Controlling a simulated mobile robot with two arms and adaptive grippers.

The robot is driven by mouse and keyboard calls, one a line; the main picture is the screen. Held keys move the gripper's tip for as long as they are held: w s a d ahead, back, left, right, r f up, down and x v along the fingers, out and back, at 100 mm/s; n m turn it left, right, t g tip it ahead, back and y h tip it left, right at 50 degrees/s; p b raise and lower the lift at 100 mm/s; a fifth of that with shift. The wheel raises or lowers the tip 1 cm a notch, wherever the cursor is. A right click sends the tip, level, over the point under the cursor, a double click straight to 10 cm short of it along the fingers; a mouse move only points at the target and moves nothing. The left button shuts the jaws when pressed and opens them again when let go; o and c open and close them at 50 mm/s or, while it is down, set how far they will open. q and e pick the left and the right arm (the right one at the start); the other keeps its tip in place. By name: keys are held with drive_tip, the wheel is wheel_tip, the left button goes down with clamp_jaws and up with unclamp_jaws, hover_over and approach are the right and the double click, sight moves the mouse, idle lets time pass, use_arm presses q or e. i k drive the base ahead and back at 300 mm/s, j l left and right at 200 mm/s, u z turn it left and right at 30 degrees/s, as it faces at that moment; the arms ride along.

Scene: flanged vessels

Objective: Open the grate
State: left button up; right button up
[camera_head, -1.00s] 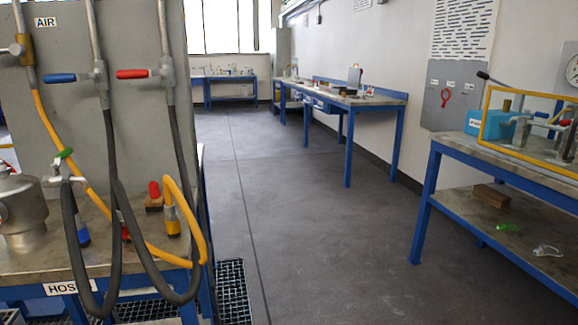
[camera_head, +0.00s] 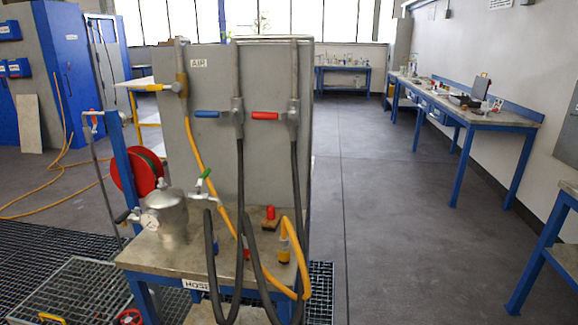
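Dark floor grating (camera_head: 35,240) covers the floor at the lower left of the head view. A lighter, framed grate panel (camera_head: 85,282) lies there, left of the hose bench, cut off by the bottom edge. A yellow bar-like part (camera_head: 48,318) and a red ring-shaped part (camera_head: 130,317) show at the bottom edge; I cannot tell whether they belong to the grate. The grate looks flat. Neither of my grippers is in view.
The hose bench (camera_head: 150,255) with its grey panel (camera_head: 215,140), hanging hoses and a metal vessel (camera_head: 172,218) stands beside the grate. A red hose reel (camera_head: 135,172) is behind it. Yellow hose (camera_head: 45,200) lies on the left floor. The right-hand aisle (camera_head: 390,240) is clear.

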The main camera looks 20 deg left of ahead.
sight(42, 314)
drive_tip(key=u, duration=2.15)
drive_tip(key=z, duration=0.45)
drive_tip(key=i+j+z, duration=0.5)
drive_tip(key=j+z, duration=0.25)
drive_tip(key=j, duration=0.2)
drive_tip(key=i+j+z, duration=0.1)
drive_tip(key=j+z, duration=0.15)
drive_tip(key=j, duration=0.15)
drive_tip(key=i+j, duration=0.1)
drive_tip(key=j, duration=0.3)
drive_tip(key=i+j, duration=0.1)
drive_tip(key=j, duration=0.35)
drive_tip(key=i+j, duration=0.1)
drive_tip(key=j, duration=0.3)
drive_tip(key=i+j+z, duration=0.1)
drive_tip(key=j, duration=0.35)
drive_tip(key=i+j, duration=0.1)
drive_tip(key=j, duration=0.3)
